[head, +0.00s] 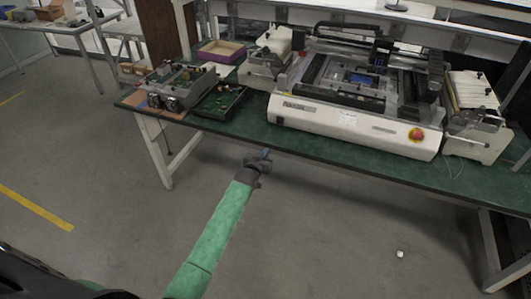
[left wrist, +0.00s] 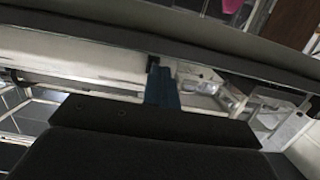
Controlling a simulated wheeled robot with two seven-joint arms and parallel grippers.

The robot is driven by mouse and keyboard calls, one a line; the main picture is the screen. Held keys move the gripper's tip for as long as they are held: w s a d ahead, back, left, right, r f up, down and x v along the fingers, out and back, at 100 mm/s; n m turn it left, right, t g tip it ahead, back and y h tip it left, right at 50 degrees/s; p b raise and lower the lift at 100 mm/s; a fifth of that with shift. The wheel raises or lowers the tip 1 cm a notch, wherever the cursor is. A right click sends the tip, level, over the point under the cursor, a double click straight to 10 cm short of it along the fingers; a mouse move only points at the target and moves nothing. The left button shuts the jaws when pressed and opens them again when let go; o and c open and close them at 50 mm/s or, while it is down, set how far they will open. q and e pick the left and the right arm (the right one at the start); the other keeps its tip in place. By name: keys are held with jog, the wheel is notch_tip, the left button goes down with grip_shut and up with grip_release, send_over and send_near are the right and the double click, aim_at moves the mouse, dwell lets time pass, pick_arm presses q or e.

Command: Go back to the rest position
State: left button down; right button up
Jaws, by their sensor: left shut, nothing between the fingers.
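My left gripper (head: 265,155) is at the end of the green-sleeved arm that comes up from the bottom of the head view. It is in front of the green-topped workbench (head: 230,130), close to its front edge in the picture, over the grey floor. Its blue fingertips are together with nothing between them. In the left wrist view the blue fingers (left wrist: 162,88) show as one closed block in the middle. My right gripper is not in either view.
The bench holds a large white machine (head: 350,118) with a red button, a dark tray (head: 220,101) of small parts, a metal fixture (head: 172,84) and a purple-edged box (head: 221,50). A small white object (head: 400,254) lies on the floor at right. The floor left of my arm is clear.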

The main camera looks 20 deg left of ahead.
pick_arm(q)
jog(key=shift+f, duration=0.1)
jog(key=s+d+f+m+g, duration=0.1)
jog(key=s+d+f+g, duration=0.3)
jog(key=s+f, duration=0.7)
jog(key=s+d+f+g, duration=0.2)
jog(key=s+f+g, duration=0.4)
jog(key=s+f, duration=0.55)
jog(key=s+d+f+g, duration=0.1)
jog(key=s+f, duration=0.4)
jog(key=s, duration=0.6)
jog(key=s+d+f+g, duration=0.2)
jog(key=s+f, duration=0.3)
jog(key=s, duration=0.6)
jog(key=s+d+f+g, duration=0.1)
jog(key=s+f, duration=0.4)
jog(key=s, duration=0.7)
jog(key=shift+d+m+g, duration=0.3)
jog(key=shift+s, duration=0.1)
